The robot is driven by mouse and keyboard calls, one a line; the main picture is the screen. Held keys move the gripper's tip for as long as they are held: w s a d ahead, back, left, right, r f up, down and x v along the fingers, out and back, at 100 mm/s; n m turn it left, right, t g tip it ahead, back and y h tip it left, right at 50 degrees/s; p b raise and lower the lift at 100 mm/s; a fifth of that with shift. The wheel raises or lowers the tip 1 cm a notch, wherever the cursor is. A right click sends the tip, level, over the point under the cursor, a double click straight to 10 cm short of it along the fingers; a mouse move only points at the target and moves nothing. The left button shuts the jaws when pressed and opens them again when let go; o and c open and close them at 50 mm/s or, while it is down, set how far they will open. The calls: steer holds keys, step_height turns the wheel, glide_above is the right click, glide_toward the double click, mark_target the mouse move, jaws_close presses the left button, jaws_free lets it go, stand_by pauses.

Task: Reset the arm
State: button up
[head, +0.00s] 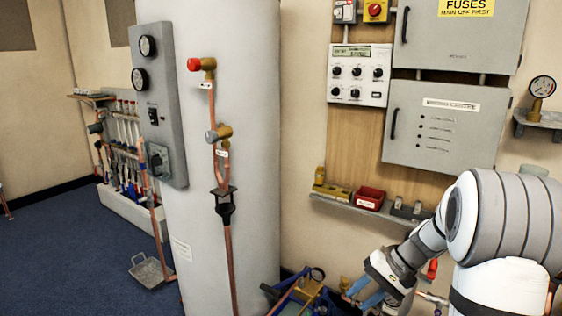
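My arm comes in from the lower right, bent at its large grey-and-white joint, with the forearm angled down to the left. My gripper (362,294) is at the bottom edge, low in front of the wall shelf. Two blue finger-like parts show below the wrist, but the picture's edge and the clutter behind hide how far apart they are. I cannot see anything held.
A large grey cylinder (255,120) with copper pipe and valves stands left of the arm. A shelf (350,207) with a red bin (369,199) is close behind the arm, below a grey cabinet (440,125). Blue floor (60,260) is open at left.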

steer(key=s+a+r+n+t+h+p, duration=0.1)
steer(key=s+a+r+h+p, duration=0.1)
steer(key=s+r+h+p, duration=0.2)
steer(key=s+a+r+n+t+h+p, duration=0.1)
steer(key=s+r+h+p, duration=0.3)
steer(key=s+r+p, duration=0.7)
steer(key=s+a+r+n, duration=0.1)
steer(key=s+r, duration=0.3)
steer(key=r, duration=0.4)
steer(key=shift+s+a+r+n+t+p, duration=0.3)
steer(key=shift+s+r+t, duration=0.1)
